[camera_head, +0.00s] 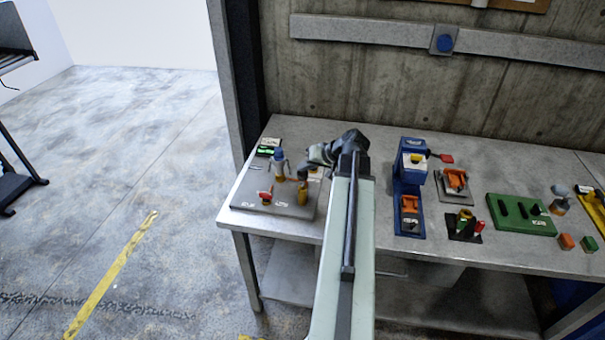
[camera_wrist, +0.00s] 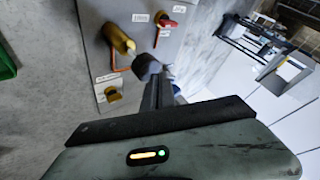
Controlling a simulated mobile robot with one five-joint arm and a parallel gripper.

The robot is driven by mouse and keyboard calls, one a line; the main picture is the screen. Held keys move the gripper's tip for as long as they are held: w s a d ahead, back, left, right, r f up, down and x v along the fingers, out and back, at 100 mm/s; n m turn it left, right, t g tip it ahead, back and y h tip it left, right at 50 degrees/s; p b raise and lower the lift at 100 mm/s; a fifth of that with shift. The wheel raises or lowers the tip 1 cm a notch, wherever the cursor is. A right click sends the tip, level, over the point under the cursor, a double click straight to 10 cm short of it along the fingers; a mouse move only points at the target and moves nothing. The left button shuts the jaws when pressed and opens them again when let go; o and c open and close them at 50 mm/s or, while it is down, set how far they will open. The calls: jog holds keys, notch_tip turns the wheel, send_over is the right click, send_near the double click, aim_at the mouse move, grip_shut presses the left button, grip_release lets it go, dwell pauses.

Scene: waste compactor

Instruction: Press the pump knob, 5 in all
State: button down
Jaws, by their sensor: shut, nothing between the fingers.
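The pump shows in the wrist view as a yellow cylinder (camera_wrist: 121,39) with a grey rod and a dark rounded knob (camera_wrist: 144,65) on its end. In the head view its yellow body (camera_head: 303,191) stands at the right side of the grey panel, and its top is largely hidden by my gripper. My gripper (camera_head: 306,173) is shut and empty, pointing down at the pump. In the wrist view the fingertips (camera_wrist: 159,80) lie right beside the dark knob; I cannot tell whether they touch it.
The grey panel (camera_head: 250,192) also carries a red-handled valve (camera_head: 266,194) and a blue-topped fitting (camera_head: 279,160). Right of my arm stand a blue press (camera_head: 408,185) and a green block (camera_head: 520,213). A concrete wall rises behind.

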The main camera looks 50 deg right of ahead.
aim_at(305, 174)
jog(key=shift+f+b, duration=1.8)
jog(key=shift+f, duration=0.05)
dwell(1.1)
jog(key=shift+r+p, duration=2.3)
notch_tip(305, 174, up, 5)
jog(key=p, duration=0.5)
jog(key=shift+r, duration=0.1)
